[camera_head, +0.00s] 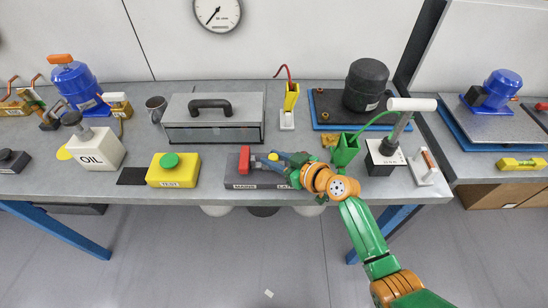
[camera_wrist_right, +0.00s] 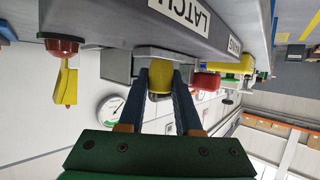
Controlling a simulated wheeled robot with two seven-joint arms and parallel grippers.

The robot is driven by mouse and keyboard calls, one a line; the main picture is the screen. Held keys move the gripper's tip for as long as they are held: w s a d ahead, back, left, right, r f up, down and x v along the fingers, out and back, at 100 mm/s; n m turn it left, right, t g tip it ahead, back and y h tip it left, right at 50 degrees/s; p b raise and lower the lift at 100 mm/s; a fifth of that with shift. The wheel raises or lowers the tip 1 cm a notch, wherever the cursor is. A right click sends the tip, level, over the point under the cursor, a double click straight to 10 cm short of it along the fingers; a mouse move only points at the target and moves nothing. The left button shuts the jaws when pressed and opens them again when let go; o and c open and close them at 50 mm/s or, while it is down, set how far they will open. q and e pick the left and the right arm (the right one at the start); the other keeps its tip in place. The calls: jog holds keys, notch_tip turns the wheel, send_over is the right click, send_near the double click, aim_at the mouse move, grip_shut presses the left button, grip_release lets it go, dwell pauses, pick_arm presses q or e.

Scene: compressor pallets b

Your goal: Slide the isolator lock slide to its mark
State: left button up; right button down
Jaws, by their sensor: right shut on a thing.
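The isolator is a dark grey block (camera_head: 264,181) at the front edge of the bench, with white labels reading MAINS and what looks like LATCH. A red handle (camera_head: 244,159) stands at its left end. In the right wrist view, the yellow knob (camera_wrist_right: 160,77) of the slide sits on a light plate beside the LATCH label. My right gripper (camera_head: 282,159) is over the right part of the block; in the wrist view its dark blue fingers (camera_wrist_right: 168,88) are shut on the knob. My left gripper is out of view.
A yellow TEST box (camera_head: 173,176) with a green button stands left of the block. A grey toolbox (camera_head: 213,134) is behind. A green holder (camera_head: 344,149) and a lever unit (camera_head: 388,157) stand to the right.

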dwell(0.7)
jog(key=shift+d+f+b, duration=0.2)
jog(key=shift+d+b, duration=0.5)
jog(key=shift+d, duration=0.5)
jog(key=shift+d+r, duration=0.15)
jog(key=shift+d, duration=0.25)
jog(key=c, duration=0.9)
grip_release()
jog(key=shift+o, duration=0.2)
jog(key=shift+w+d, duration=0.1)
